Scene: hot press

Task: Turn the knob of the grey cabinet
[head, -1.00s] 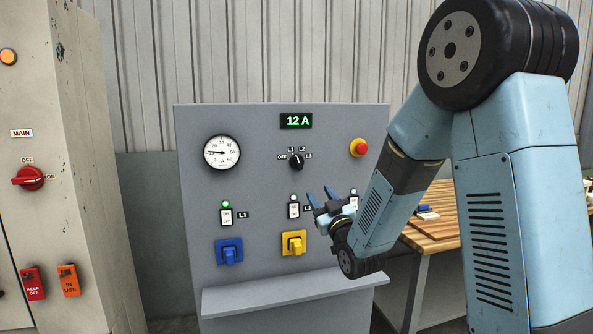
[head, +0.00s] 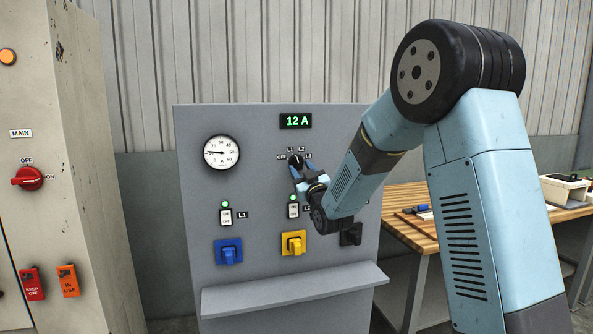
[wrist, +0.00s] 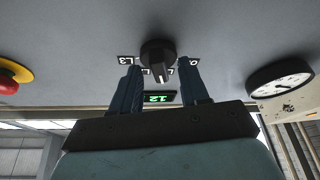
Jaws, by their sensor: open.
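The grey cabinet (head: 260,180) stands upright ahead, with a black rotary knob on its face. The knob shows in the wrist view (wrist: 158,54), with labels such as L3 around it; its ridge lies roughly between my two fingers. My gripper (wrist: 159,68) is open, its dark blue fingers on either side of the knob's lower part in that picture. I cannot tell whether they touch it. In the head view my gripper (head: 297,167) is at the knob and hides most of it.
A round gauge (head: 222,153) and blue (head: 228,251) and yellow (head: 293,244) sockets are on the cabinet; a shelf (head: 295,292) juts out below. A red button (wrist: 12,77) sits beside the knob. A beige cabinet (head: 85,130) stands left, a wooden bench (head: 400,195) right.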

